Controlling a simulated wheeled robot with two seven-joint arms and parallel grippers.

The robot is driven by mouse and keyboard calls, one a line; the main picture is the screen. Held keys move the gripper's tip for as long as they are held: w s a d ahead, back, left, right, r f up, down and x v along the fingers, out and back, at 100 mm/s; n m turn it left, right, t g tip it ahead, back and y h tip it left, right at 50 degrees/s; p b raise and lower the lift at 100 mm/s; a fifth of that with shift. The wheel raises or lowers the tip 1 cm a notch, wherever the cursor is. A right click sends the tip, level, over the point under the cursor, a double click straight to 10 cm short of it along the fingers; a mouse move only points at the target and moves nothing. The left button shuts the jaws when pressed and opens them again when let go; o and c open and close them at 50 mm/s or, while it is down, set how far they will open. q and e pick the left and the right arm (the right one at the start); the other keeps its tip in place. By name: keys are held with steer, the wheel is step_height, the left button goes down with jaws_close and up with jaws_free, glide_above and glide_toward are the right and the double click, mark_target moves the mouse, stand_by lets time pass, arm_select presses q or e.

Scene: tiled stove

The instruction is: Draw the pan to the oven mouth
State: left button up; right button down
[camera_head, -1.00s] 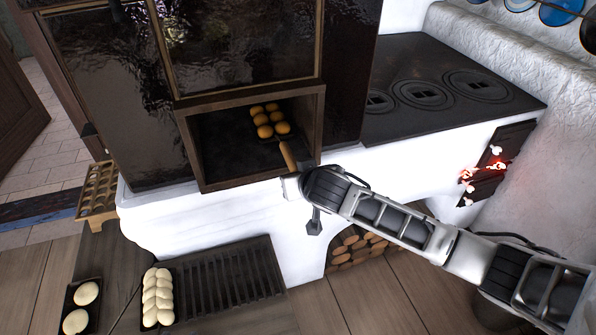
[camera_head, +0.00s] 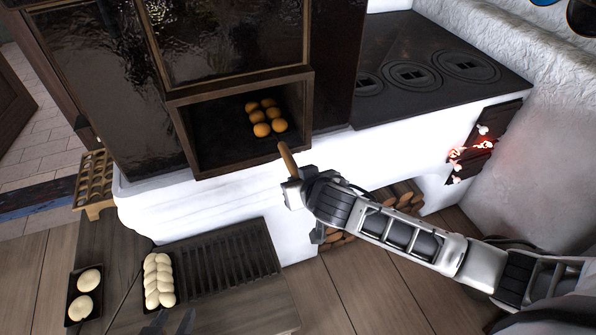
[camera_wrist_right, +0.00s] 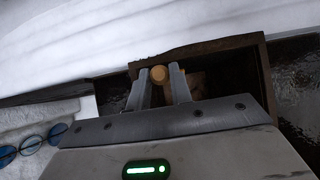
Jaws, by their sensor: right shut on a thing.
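The dark pan carries several golden rolls (camera_head: 266,117) inside the oven (camera_head: 215,140). Its dark body is hard to tell from the oven floor. Its wooden handle (camera_head: 287,158) sticks out through the mouth at the lower right. My right gripper (camera_head: 291,190) is just outside the mouth, shut on the handle. In the right wrist view the round handle end (camera_wrist_right: 159,74) sits between its fingers (camera_wrist_right: 160,88). My left gripper (camera_head: 172,322) shows only its dark fingertips at the bottom edge, apart and empty, below the braided loaf.
A pale braided loaf (camera_head: 159,280) and a small dark tray (camera_head: 72,307) with pale dough rounds are at lower left, beside a slatted rack (camera_head: 225,262). The black stove top (camera_head: 420,50) and glowing firebox (camera_head: 470,150) are at right. The mouth's wooden frame (camera_head: 308,105) surrounds the pan.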

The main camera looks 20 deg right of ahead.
arm_select(q)
steer(key=shift+r+p, duration=0.5)
steer(key=shift+r, duration=0.15)
arm_select(e)
steer(key=shift+s, duration=1.55)
steer(key=c, duration=1.2)
jaws_free()
arm_select(q)
steer(key=f, duration=0.1)
steer(key=a+f, duration=0.1)
steer(key=f, duration=0.1)
steer(key=shift+s, duration=0.2)
arm_select(e)
steer(key=shift+o, duration=0.2)
steer(key=v, duration=1.6)
arm_select(q)
steer(key=shift+r, duration=0.15)
